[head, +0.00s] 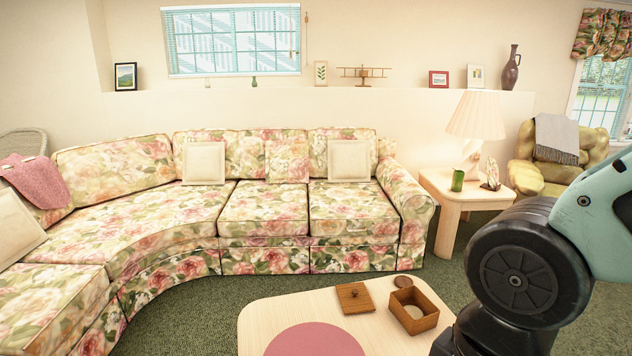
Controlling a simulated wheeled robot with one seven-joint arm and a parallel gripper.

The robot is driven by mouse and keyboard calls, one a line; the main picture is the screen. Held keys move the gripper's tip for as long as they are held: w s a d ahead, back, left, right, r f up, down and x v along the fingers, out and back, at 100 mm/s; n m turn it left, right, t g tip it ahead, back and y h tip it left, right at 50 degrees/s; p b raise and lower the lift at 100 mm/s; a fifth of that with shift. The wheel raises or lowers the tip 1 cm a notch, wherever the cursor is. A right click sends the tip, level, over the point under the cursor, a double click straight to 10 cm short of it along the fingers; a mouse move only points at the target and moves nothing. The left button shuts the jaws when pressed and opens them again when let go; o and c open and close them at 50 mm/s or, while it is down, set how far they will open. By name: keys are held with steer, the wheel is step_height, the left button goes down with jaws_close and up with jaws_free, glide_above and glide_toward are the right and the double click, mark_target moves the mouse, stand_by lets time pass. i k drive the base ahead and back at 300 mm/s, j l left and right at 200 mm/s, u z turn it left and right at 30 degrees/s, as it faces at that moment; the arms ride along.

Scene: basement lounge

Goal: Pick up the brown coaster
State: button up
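A flat square brown wooden piece (355,299) with a small darker spot or knob lies on the light wooden table (280,312) at the bottom of the head view. I cannot tell whether it is the coaster or a lid. Just right of it stands a small open brown wooden box (423,325). A round, paler disc (413,311) shows inside the box, and a small round brown thing (403,281) shows at its back edge. Either could be the coaster. My arm fills the lower right. My gripper is outside the picture.
A round pink mat (315,341) lies on the near part of the table. A floral sectional sofa (262,210) curves behind and left. A side table (447,189) with a lamp (476,117) and green cup (458,180) stands right. Green carpet (200,310) is clear left of the table.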

mark_target(401, 282)
steer(key=l+z, duration=0.15)
steer(key=z, duration=0.5)
steer(key=i+l+z, duration=0.3)
steer(key=l+z, duration=0.15)
steer(key=l, duration=0.25)
steer(key=i+l+z, duration=0.45)
steer(key=l, duration=0.25)
steer(key=i+l+z, duration=0.9)
steer(key=i+u, duration=0.3)
steer(key=i+l+u, duration=0.1)
steer(key=i+u, duration=0.2)
steer(key=i+j+u, duration=0.15)
steer(key=u, duration=0.3)
steer(key=i+u, duration=0.6)
steer(key=u, duration=0.35)
steer(key=i+u, duration=0.4)
steer(key=i, duration=0.25)
steer(key=i+l+u, duration=0.1)
steer(key=i+u, duration=0.25)
steer(key=i, duration=0.25)
steer(key=i+j+u, duration=0.15)
steer(key=i+u, duration=0.2)
steer(key=i+j+u, duration=0.1)
steer(key=i+u, duration=0.55)
